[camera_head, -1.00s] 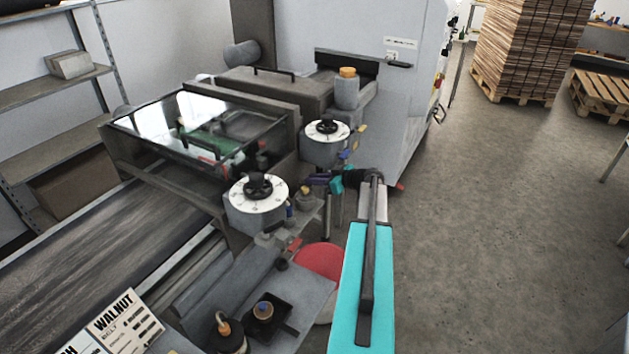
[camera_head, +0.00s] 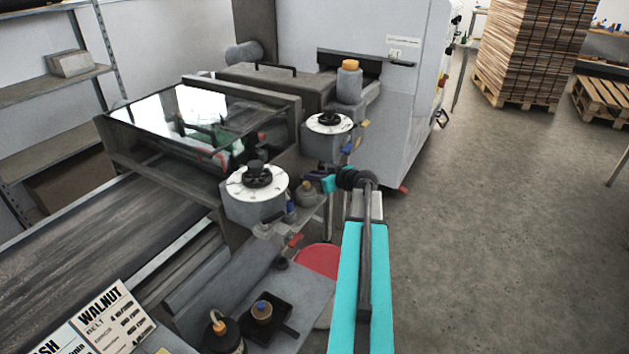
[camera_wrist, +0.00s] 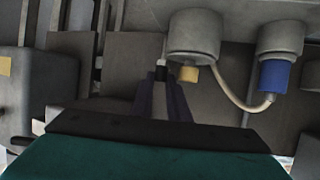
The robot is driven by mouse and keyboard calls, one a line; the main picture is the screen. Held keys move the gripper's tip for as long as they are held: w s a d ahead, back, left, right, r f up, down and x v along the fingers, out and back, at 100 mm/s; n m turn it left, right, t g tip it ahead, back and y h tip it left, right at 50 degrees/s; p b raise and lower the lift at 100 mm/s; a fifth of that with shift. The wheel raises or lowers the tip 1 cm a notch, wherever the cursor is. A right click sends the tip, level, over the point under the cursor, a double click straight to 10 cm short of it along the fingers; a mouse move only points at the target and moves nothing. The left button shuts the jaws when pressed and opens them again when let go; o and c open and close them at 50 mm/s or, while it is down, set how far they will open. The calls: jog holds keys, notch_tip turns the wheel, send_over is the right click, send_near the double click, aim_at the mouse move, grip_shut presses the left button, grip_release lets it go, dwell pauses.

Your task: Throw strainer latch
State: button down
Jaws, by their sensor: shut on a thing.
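My gripper (camera_head: 320,183) is at the machine's near side, beside the front dial unit. In the wrist view, its two dark fingers (camera_wrist: 162,100) are together on a small dark piece with a pale band (camera_wrist: 161,73), which I take for the strainer latch. Most of this piece is hidden between the fingers. Just right of it hangs a grey round housing (camera_wrist: 194,35) with a yellow-tan knob (camera_wrist: 188,74) underneath. A pale hose (camera_wrist: 230,98) runs from there to a blue-ended fitting (camera_wrist: 274,73). In the head view the latch is too small to make out.
A red round thing (camera_head: 317,260) lies below. A shelf with a black tray (camera_head: 268,322) is in front. The floor (camera_head: 490,230) on the right is clear.

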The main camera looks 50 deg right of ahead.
dwell(0.3)
jog(key=c, duration=1.7)
grip_release()
jog(key=shift+d+y+p, duration=0.15)
jog(key=shift+y+p, duration=0.15)
jog(key=shift+p, duration=0.55)
jog(key=shift+w+d+r+n+y+p, duration=0.1)
jog(key=shift+d+n+y+p, duration=0.1)
jog(key=shift+n+y+p, duration=0.55)
jog(key=n+y+p, duration=0.1)
jog(key=p, duration=0.3)
jog(key=shift+d, duration=0.4)
